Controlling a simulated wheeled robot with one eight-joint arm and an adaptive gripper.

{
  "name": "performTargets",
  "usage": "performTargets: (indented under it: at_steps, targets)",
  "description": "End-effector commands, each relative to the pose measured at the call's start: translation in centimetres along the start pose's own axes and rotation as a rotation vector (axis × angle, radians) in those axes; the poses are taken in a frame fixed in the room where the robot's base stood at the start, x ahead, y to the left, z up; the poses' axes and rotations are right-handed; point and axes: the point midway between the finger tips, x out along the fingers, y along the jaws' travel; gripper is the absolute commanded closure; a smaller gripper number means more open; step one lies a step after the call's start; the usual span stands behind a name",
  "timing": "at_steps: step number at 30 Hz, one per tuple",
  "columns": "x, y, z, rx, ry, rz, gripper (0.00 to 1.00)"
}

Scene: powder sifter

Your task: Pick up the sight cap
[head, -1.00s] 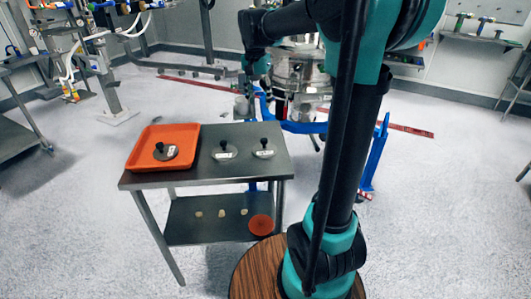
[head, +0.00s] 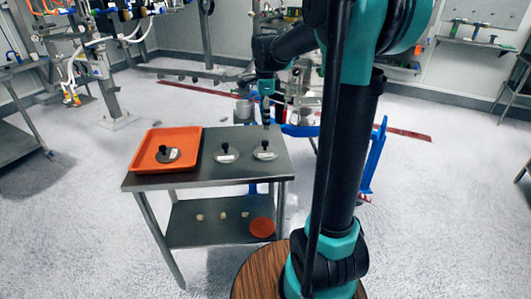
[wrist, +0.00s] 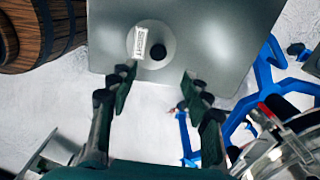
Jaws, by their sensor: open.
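Three round grey caps with black knobs and white labels are in the head view. One cap (head: 168,154) lies in the orange tray, one (head: 226,153) is mid-table, and one (head: 264,150) is at the table's right side. I cannot read the labels to tell which is the sight cap. My gripper (head: 266,118) is above and just behind the right cap. In the wrist view, my gripper (wrist: 158,78) is open and empty, with one labelled cap (wrist: 151,43) just beyond its fingertips, apart from them.
The grey metal table (head: 212,178) holds the orange tray (head: 141,165) at its left. Its lower shelf (head: 190,232) has small pale pieces and an orange disc (head: 261,227). A blue frame (head: 373,165) and steel machinery stand behind and to the right. The table's front strip is clear.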

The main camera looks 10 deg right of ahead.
Motion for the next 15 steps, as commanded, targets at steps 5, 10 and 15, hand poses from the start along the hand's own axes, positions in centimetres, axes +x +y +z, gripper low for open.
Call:
performTargets:
  at_steps: [5, 10, 15]
  targets:
    - [3.4, 0.0, 0.0, -0.001, 0.000, 0.000, 0.51]
    - [5.1, 0.0, 0.0, -0.001, 0.000, 0.000, 0.51]
    - [6.1, 0.1, -0.1, -0.001, 0.000, 0.000, 0.51]
